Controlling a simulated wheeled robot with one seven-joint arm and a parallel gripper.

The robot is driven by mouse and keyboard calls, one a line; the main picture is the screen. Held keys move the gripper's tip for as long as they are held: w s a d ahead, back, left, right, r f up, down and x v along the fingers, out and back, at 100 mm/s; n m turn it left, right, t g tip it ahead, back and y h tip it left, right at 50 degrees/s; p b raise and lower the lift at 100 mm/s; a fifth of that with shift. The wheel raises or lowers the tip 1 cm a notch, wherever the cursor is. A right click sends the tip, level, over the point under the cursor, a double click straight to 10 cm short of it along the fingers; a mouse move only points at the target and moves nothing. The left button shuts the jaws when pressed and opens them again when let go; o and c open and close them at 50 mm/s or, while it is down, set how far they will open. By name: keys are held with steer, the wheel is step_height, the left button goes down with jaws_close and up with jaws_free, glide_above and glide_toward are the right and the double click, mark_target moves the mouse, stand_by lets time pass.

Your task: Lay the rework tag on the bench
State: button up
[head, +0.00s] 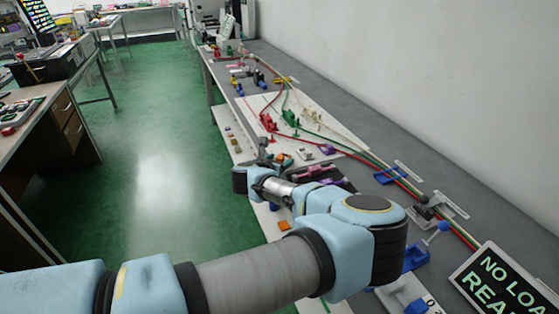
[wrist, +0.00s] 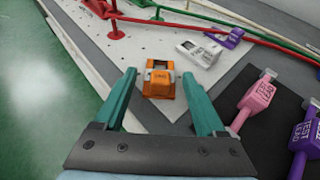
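My gripper (wrist: 159,78) has two teal fingers, spread apart with nothing held between them. In the wrist view an orange block with a small dark label (wrist: 159,84) lies on the pale board just beyond the gap between the fingertips, apart from them. In the head view my gripper (head: 262,152) hangs low over the near edge of the bench (head: 330,95), partly hidden by my own arm. I cannot make out any thing marked as a rework tag; the small lettering is too blurred to read.
A pink tool (wrist: 257,97) and a purple tool (wrist: 308,133) lie on a dark mat right of my gripper. A white meter (wrist: 197,52) and a purple clip (wrist: 232,38) lie beyond. Red and green leads cross the bench. A black sign (head: 510,280) stands at lower right.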

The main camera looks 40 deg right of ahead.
steer(key=shift+r, duration=0.15)
steer(key=shift+s+a, duration=0.1)
steer(key=shift+a, duration=0.15)
steer(key=b+v, duration=0.3)
steer(key=v, duration=0.8)
steer(key=shift+s+a+r+b, duration=0.1)
steer(key=shift+a+r+b, duration=0.05)
steer(key=shift+a+b, duration=0.15)
